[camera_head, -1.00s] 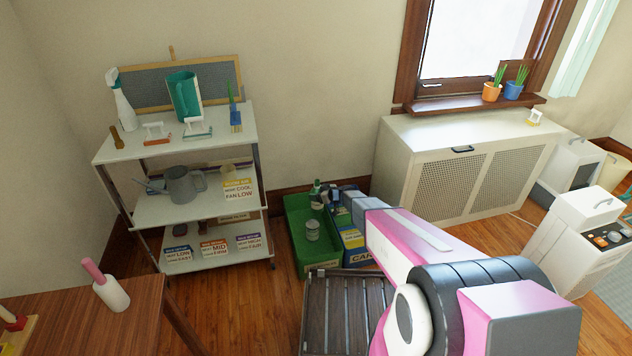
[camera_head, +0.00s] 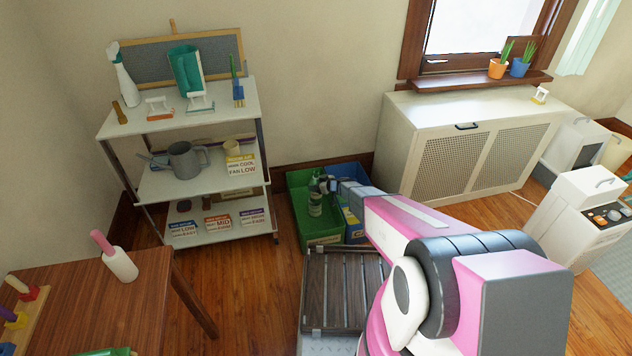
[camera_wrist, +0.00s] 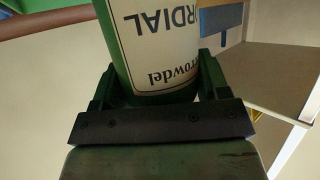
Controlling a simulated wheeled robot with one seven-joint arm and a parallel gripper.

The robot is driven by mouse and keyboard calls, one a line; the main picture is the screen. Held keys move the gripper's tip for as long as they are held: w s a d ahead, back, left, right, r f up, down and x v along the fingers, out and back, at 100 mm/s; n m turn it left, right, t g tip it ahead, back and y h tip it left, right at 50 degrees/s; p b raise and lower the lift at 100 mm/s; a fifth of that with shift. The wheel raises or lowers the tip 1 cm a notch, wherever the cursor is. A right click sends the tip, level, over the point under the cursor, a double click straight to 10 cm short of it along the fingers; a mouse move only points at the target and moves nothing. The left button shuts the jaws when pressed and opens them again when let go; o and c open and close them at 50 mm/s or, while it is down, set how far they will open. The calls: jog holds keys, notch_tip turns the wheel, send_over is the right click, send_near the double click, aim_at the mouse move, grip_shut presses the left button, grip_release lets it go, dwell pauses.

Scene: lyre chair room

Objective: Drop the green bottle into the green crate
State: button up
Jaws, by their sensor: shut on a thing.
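The green bottle (camera_wrist: 160,45) has a white label with dark lettering, which appears upside down in the wrist view. My gripper (camera_wrist: 155,85) is shut on it, with a dark finger on each side. The green crate (camera_head: 319,241) stands on the floor by the back wall in the head view. My gripper is over the crate there, near its right side, with the bottle small and dark. How far the bottle is above the crate floor is unclear.
A blue crate (camera_head: 354,232) adjoins the green one on the right, partly hidden by my arm. A slatted wooden surface (camera_head: 335,288) lies in front. A white shelf unit (camera_head: 190,181) stands left and a radiator cabinet (camera_head: 410,155) right. Bare floor shows left of the crate.

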jog(key=shift+f, duration=0.1)
jog(key=o, duration=1)
jog(key=shift+d, duration=0.1)
jog(key=v, duration=1)
jog(key=shift+s+d, duration=0.2)
jog(key=shift+r, duration=0.3)
